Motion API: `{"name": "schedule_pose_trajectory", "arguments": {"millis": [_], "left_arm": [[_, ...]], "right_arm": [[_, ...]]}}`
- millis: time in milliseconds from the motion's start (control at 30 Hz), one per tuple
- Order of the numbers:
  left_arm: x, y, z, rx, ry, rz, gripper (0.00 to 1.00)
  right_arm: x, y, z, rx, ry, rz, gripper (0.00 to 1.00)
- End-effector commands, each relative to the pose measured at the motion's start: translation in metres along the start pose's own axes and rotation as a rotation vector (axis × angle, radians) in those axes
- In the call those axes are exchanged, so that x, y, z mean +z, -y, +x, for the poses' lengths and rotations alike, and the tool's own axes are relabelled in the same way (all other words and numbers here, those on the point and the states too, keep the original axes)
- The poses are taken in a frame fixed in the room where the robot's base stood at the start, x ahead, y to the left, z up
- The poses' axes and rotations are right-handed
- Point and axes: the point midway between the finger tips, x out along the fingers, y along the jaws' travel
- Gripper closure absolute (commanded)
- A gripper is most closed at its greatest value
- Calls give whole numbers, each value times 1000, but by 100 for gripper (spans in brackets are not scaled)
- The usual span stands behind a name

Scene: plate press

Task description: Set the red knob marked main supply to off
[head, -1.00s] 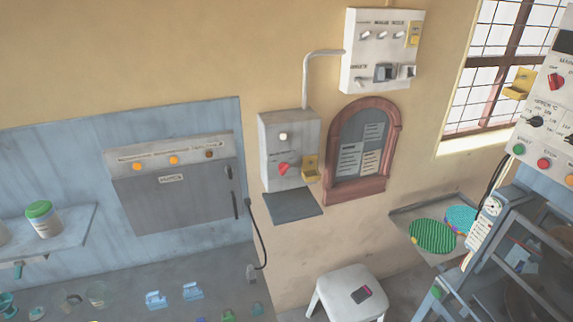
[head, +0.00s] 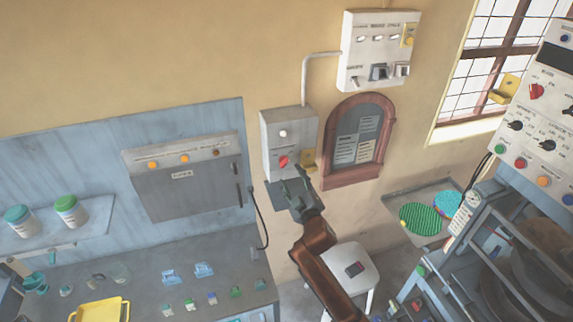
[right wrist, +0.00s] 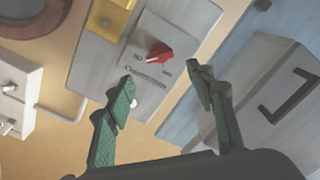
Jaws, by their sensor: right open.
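A red knob (head: 283,161) sits on the front of a pale grey wall box (head: 271,142), below a round white lamp (head: 283,133). In the right wrist view the red knob (right wrist: 158,54) shows clearly, with small lettering beside it that I cannot read. My right gripper (head: 297,183) is just below and right of the knob in the head view. In the right wrist view its green fingers (right wrist: 161,76) are spread wide and empty, with the knob seen beyond the gap between them. No contact shows. My left gripper is not identifiable.
A yellow bracket (head: 308,158) is fixed right beside the knob. A grey cabinet (head: 185,185) stands left of the box. A white stool (head: 345,258) is below.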

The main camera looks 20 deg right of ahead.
Motion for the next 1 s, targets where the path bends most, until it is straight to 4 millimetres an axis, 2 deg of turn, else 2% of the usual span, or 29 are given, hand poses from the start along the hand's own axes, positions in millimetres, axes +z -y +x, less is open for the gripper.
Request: {"name": "schedule_pose_trajectory", "arguments": {"millis": [200, 433, 800, 1000], "left_arm": [[-1, 0, -5, 0, 0, 0, 60], [-1, 0, -8, 0, -1, 0, 60], [-2, 0, -8, 0, -2, 0, 60], [-2, 0, -8, 0, -2, 0, 60]], "right_arm": [[0, 0, 36, -1, 2, 2, 50], [1, 1, 62, -2, 2, 2, 50], [1, 1, 69, -2, 1, 2, 50], [2, 1, 68, -2, 1, 2, 63]]}}
